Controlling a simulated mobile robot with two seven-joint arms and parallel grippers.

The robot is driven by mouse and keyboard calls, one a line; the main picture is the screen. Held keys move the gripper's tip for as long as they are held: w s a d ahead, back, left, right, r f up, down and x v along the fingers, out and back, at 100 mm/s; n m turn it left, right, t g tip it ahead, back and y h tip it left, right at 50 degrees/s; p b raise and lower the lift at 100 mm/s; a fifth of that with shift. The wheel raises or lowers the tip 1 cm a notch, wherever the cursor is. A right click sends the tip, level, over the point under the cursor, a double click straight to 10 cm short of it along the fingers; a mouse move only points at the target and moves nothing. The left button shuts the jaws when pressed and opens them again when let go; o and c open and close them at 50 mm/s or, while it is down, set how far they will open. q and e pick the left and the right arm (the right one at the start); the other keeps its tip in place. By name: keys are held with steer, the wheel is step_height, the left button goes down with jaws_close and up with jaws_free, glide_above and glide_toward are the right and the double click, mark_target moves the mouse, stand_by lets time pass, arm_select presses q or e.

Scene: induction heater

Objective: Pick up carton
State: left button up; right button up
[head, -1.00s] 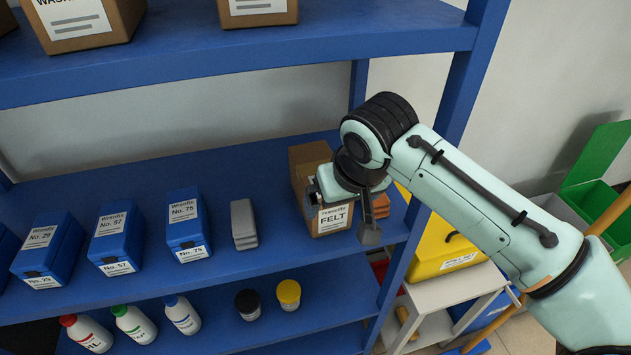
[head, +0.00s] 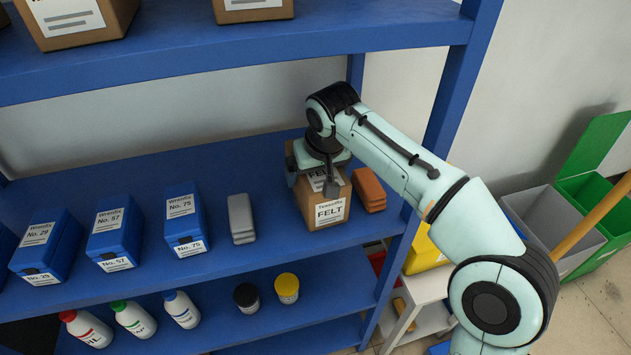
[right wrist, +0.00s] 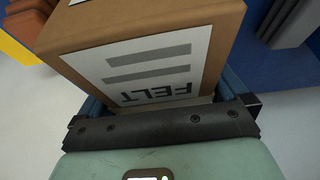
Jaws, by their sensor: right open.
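The carton is a brown cardboard box (head: 333,213) labelled FELT, standing upright on the blue middle shelf. My right gripper (head: 311,184) is open at the carton's top, with one finger in front of the label side and the other near its left side. In the right wrist view the carton (right wrist: 215,62) fills the upper middle, its FELT label upside down. The open fingers (right wrist: 168,103) show at either side of its near end. Whether they touch it cannot be told. My left gripper is not in view.
Orange-brown blocks (head: 369,189) lie just right of the carton, and grey blocks (head: 241,218) lie to its left. Blue boxes (head: 184,220) stand further left. The upper shelf (head: 240,50) overhangs behind, and a blue post (head: 440,130) rises at right.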

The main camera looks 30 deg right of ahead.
steer(key=c, duration=0.9)
steer(key=shift+r+p, duration=0.3)
steer(key=shift+r, duration=0.3)
steer(key=v, duration=0.2)
steer(key=shift+r+p, duration=0.35)
steer(key=s+a+b, duration=0.2)
steer(key=s+a, duration=0.1)
steer(key=s, duration=1.4)
steer(key=shift+b, duration=0.3)
